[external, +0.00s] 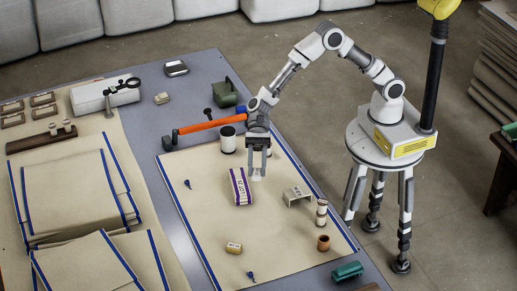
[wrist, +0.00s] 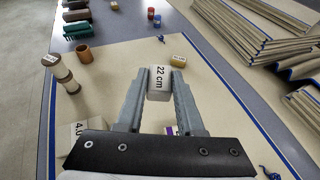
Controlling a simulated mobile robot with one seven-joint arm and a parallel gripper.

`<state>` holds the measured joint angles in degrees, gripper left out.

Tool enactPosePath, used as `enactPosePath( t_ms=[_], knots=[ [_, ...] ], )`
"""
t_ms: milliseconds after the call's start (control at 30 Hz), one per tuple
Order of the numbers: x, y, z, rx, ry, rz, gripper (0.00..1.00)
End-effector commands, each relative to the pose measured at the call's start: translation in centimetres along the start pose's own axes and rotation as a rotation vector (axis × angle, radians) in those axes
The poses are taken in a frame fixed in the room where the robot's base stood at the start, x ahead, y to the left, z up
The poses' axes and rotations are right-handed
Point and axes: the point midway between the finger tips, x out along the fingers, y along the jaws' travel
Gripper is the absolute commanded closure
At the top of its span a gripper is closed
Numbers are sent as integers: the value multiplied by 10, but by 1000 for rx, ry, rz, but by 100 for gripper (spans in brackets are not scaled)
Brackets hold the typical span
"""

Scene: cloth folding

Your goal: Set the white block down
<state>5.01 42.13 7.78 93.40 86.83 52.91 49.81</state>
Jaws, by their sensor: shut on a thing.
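The white block (wrist: 159,82) is marked "22 cm" and sits between the two fingertips of my gripper in the wrist view. In the external view the block (external: 257,177) shows as a small pale shape at the lower end of my gripper (external: 259,165), which points down over the tan cloth (external: 207,235). My gripper is shut on the block. I cannot tell whether the block's underside touches the cloth or hangs just above it. The cloth lies flat with blue border lines.
Stacked cylinders (external: 321,212) and a brown cup (external: 323,243) are near the right edge. Cloth in front is mostly clear.

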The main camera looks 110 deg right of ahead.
Motion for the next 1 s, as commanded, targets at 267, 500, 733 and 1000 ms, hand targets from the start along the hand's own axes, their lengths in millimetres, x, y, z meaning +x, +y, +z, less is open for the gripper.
enactPosePath(
  t_ms=[267,500,733,1000],
  knots=[
    [-40,-20,-34,111,1,-259,100],
    [-48,-21,-48,137,-2,-327,100],
    [-1,-10,-59,138,-2,-326,100],
    [62,2,-69,137,-2,-328,100]
  ],
)
